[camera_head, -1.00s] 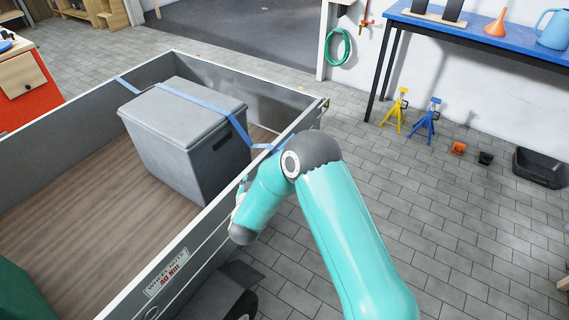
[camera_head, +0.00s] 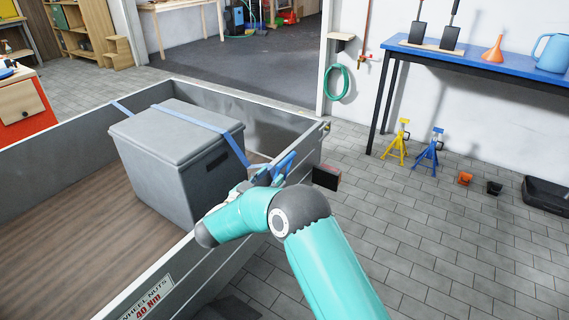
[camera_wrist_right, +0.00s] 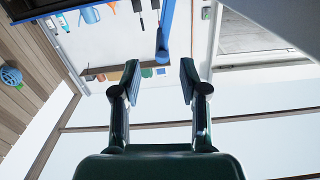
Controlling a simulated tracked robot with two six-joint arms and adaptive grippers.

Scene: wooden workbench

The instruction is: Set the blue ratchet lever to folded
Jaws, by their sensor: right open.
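The blue strap (camera_head: 192,117) runs over the grey lidded box (camera_head: 165,150) in the trailer and down its right side. The blue ratchet lever (camera_head: 284,166) shows at the trailer's right side wall, partly hidden by my right gripper (camera_head: 266,177). In the right wrist view a blue bar, seemingly the lever (camera_wrist_right: 164,35), stands ahead of the fingertips and between their lines. My right gripper (camera_wrist_right: 159,80) is open with nothing between its fingers. I cannot tell whether it touches the lever. My left gripper is not in view.
The trailer side wall (camera_head: 205,262) lies under my right forearm. A dark block with a red face (camera_head: 326,178) sits at its rear corner. Yellow (camera_head: 398,145) and blue (camera_head: 430,150) stands are on the floor by the blue-topped bench (camera_head: 470,50).

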